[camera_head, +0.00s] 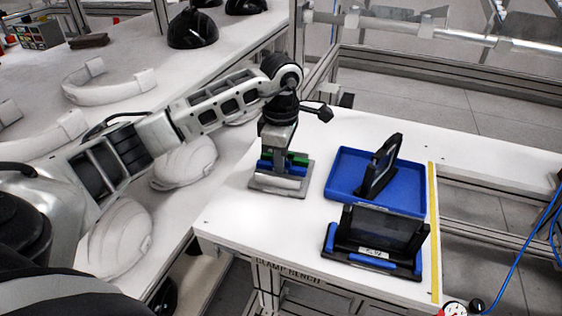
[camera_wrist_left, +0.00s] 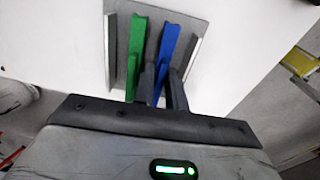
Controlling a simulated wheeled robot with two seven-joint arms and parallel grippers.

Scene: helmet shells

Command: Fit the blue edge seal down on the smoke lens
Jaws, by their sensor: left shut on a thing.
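My left gripper (camera_head: 276,152) reaches down over a small grey holder (camera_head: 283,194) on the white bench. In the left wrist view its dark fingers (camera_wrist_left: 160,86) are shut on the blue edge seal (camera_wrist_left: 185,38), a thin blue strip. The seal also shows low in the holder in the head view (camera_head: 263,165), partly hidden by the gripper. A dark, see-through panel, seemingly the smoke lens (camera_head: 383,229), stands upright in a blue, labelled cradle (camera_head: 372,261) at the bench's front right. My right gripper is not in view.
A green strip (camera_wrist_left: 137,45) stands beside the blue one. A blue tray (camera_head: 342,176) behind the cradle holds another dark upright framed panel (camera_head: 382,165). A yellow strip (camera_head: 434,230) marks the bench's right edge. White shells (camera_head: 185,163) lie on the left table. Bare bench lies left of the cradle.

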